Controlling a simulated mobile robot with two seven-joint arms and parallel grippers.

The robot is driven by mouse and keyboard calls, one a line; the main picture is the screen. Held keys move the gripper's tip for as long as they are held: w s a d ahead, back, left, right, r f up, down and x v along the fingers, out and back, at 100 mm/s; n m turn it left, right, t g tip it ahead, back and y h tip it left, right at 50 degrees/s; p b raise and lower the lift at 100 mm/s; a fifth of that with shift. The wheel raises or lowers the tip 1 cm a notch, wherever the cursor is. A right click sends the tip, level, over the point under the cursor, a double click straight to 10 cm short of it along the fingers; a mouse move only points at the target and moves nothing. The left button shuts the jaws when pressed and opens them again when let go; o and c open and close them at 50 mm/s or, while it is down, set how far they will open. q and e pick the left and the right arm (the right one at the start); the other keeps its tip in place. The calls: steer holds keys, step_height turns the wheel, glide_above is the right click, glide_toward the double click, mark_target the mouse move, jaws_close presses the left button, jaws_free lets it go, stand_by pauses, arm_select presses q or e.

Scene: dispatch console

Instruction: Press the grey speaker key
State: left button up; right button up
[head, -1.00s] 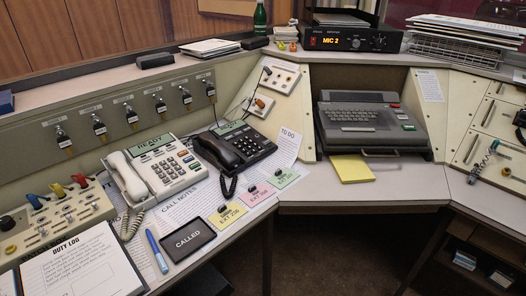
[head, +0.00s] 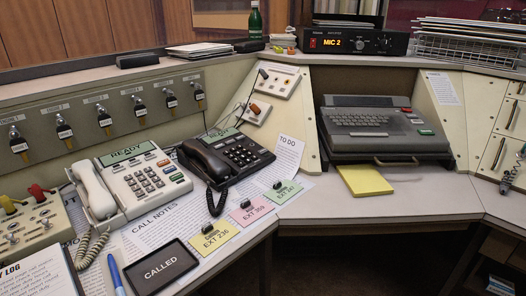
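A white desk phone (head: 146,184) stands on the left part of the desk, with its handset (head: 93,190) in the cradle at its left side. Its green display (head: 127,153) reads READY. It has a dark number pad and a column of coloured keys (head: 171,170) at its right; the key labels are too small to read, so I cannot tell which is the grey speaker key. A black desk phone (head: 240,150) with its handset (head: 203,162) in place stands to the right of it. Neither of my grippers shows in the head view.
A CALLED tablet (head: 161,268), a blue pen (head: 116,275) and coloured extension cards (head: 214,238) lie in front of the phones. A toggle-switch box (head: 32,222) stands at the left. A dark typewriter-like machine (head: 375,130) and yellow notepad (head: 365,181) are at centre right.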

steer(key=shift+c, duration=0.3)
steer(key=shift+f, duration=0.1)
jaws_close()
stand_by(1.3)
